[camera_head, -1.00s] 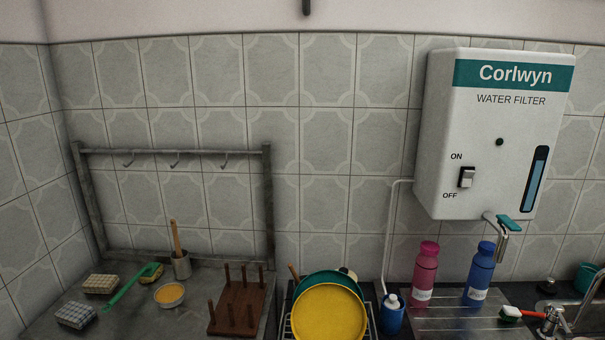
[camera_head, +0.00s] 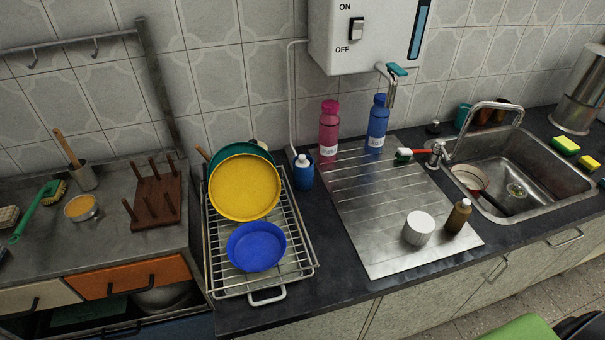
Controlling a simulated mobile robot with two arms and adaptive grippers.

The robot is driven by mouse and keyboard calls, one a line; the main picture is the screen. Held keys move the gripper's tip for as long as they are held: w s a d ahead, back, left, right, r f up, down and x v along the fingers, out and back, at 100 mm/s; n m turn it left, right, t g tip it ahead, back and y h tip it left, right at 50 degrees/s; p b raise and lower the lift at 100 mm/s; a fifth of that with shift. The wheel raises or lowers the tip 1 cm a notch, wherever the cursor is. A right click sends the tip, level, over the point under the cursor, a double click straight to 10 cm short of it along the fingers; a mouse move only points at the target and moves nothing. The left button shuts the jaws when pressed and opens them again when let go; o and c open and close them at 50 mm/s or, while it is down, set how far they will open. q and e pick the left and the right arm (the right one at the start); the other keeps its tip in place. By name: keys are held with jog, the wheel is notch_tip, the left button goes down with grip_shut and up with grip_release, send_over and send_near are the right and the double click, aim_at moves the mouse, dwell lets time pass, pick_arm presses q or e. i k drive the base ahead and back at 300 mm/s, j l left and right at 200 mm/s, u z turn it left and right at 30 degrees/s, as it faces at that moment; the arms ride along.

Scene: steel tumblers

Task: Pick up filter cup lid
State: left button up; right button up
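A short white ribbed cylinder (camera_head: 418,228) stands near the front of the steel drainboard (camera_head: 375,255). It may be the filter cup lid, but I cannot tell whether it is a lid alone or a cup with a lid on. A small brown bottle (camera_head: 458,216) stands just right of it. The white water filter (camera_head: 368,38) hangs on the wall behind, cut off by the top edge, with its tap (camera_head: 392,78) above the drainboard. Neither of my grippers is in view.
Pink (camera_head: 328,130) and blue (camera_head: 377,125) bottles stand at the drainboard's back. A sink (camera_head: 515,185) lies right. A wire rack (camera_head: 300,255) with a yellow pan (camera_head: 243,188) and blue bowl (camera_head: 257,247) stands left. The drainboard's middle and left are clear.

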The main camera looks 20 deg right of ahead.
aim_at(418, 227)
jog(key=z, duration=1.5)
